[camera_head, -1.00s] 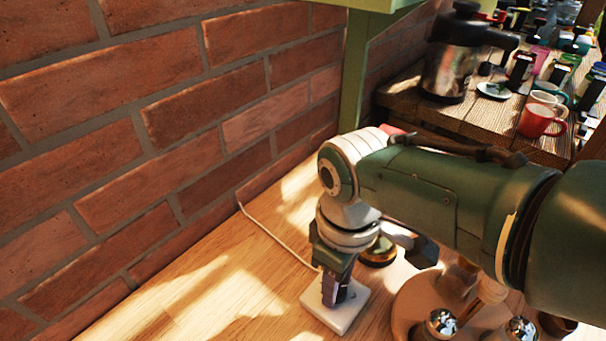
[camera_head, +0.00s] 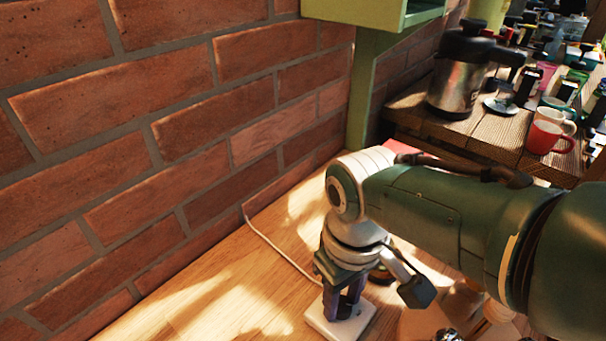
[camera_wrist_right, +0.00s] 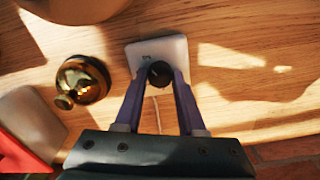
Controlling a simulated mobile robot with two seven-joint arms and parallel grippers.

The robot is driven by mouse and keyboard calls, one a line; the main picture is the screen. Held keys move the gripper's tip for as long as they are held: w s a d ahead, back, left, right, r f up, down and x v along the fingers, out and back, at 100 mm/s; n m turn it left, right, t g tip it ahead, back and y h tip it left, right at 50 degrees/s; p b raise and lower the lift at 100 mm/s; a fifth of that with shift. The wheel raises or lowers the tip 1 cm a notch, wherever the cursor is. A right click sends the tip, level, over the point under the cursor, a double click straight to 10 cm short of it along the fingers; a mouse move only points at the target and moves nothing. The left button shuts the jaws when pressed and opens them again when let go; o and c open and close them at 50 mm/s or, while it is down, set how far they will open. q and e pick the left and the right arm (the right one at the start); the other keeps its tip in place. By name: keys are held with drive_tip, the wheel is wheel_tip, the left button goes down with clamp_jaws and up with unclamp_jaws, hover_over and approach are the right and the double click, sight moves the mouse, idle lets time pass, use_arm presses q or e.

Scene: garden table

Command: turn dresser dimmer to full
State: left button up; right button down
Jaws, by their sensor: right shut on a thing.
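The dimmer is a white square plate (camera_head: 369,313) on the wooden top, with a cable running back to the brick wall. In the right wrist view its plate (camera_wrist_right: 172,49) carries a round black knob (camera_wrist_right: 160,73). My right gripper (camera_head: 343,307) points straight down over the dimmer. In the wrist view the fingertips (camera_wrist_right: 160,78) are on both sides of the knob, shut on it. The knob is mostly hidden in the head view, and its setting cannot be read. My left gripper is not in view.
A brass bell (camera_wrist_right: 83,80) stands close beside the dimmer. The brick wall (camera_head: 150,150) rises behind, with a green shelf (camera_head: 365,35) above. A steel jug (camera_head: 458,80) and a red mug (camera_head: 548,138) stand on a farther table. The wood left of the dimmer is clear.

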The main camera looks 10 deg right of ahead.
drive_tip(key=c, duration=0.5)
unclamp_jaws()
